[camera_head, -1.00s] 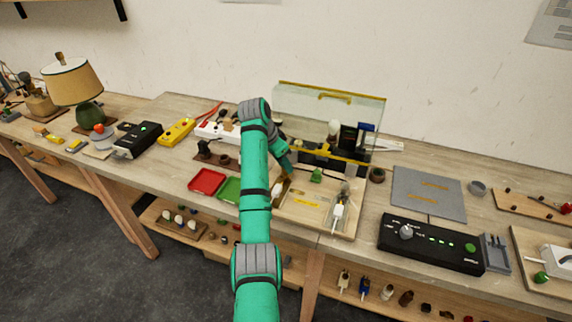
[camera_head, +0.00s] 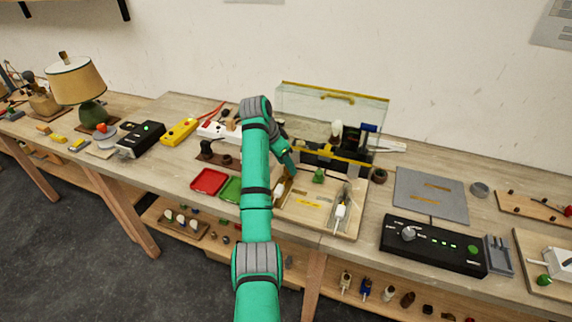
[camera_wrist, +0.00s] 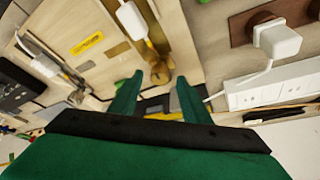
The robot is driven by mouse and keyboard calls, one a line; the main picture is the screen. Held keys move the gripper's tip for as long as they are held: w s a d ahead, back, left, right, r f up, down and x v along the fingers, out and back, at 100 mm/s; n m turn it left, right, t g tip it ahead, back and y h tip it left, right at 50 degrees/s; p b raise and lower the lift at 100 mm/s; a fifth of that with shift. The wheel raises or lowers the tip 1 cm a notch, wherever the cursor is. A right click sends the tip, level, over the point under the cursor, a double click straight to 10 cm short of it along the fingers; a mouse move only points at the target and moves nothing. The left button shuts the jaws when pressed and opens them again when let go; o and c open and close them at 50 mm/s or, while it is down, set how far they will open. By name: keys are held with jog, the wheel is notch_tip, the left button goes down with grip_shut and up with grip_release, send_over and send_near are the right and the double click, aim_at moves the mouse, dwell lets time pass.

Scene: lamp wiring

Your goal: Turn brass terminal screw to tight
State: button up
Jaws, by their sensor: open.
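In the wrist view my gripper (camera_wrist: 157,92) is open, with its two green fingers apart and nothing held between them. A brass-coloured fitting with a round part (camera_wrist: 160,73) lies just beyond the fingertips, between them in the picture; I cannot tell for sure which part is the terminal screw. A white plug-like piece with a cord (camera_wrist: 132,20) lies above it on the wooden board (camera_wrist: 180,45). In the head view my arm reaches over the same board (camera_head: 290,218), and the fingertips and the screw are too small or hidden to make out.
A clear screen with a yellow top edge (camera_head: 332,104) stands behind the board. A red tray (camera_head: 208,181) and a green tray (camera_head: 230,189) lie to its left. A black control box (camera_head: 432,244) and a grey mat (camera_head: 430,195) are to the right. A white power strip (camera_wrist: 275,85) lies beside the gripper.

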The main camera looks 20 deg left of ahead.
jog(key=v, duration=1)
jog(key=shift+r, duration=0.1)
